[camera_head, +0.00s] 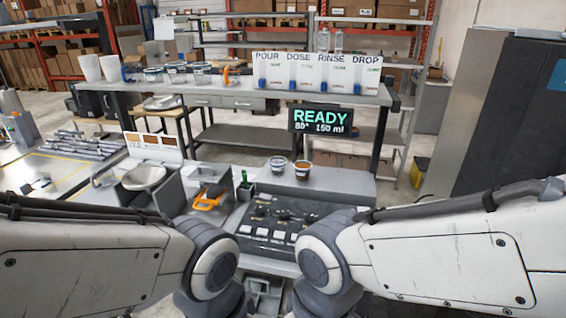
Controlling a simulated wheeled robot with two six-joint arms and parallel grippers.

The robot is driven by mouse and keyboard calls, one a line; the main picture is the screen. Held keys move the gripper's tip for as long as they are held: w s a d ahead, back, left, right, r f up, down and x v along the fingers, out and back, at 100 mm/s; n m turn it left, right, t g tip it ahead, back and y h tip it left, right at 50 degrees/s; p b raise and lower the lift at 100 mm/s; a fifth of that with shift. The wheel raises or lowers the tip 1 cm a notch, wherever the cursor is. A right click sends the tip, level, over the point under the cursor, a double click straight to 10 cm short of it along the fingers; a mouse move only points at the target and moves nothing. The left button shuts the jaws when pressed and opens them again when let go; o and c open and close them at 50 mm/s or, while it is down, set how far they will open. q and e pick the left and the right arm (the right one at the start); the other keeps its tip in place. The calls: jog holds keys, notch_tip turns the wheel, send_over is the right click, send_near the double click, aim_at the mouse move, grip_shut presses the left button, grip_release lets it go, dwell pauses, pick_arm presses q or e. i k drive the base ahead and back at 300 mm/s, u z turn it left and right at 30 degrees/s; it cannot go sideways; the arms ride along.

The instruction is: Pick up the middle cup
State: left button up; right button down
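Two small clear cups stand side by side on the grey ledge behind the control panel. The left cup (278,163) looks dark inside with a pale rim. The right cup (302,169) holds something brown. No third cup stands beside them, so I cannot tell which is the middle cup. My two arms come in from left and right at the bottom, with their rounded joints below the panel. Neither gripper can be made out, and both arms are apart from the cups.
A black control panel (275,218) with buttons lies in front of the cups. A READY display (320,121) stands behind them. An orange-handled tool (208,199) and a metal basin (144,177) are to the left. White cups (88,68) and several jars (176,74) stand on the back bench.

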aim_at(278, 167)
jog(key=u, duration=1.35)
jog(key=i, duration=1.85)
jog(key=z, duration=1.9)
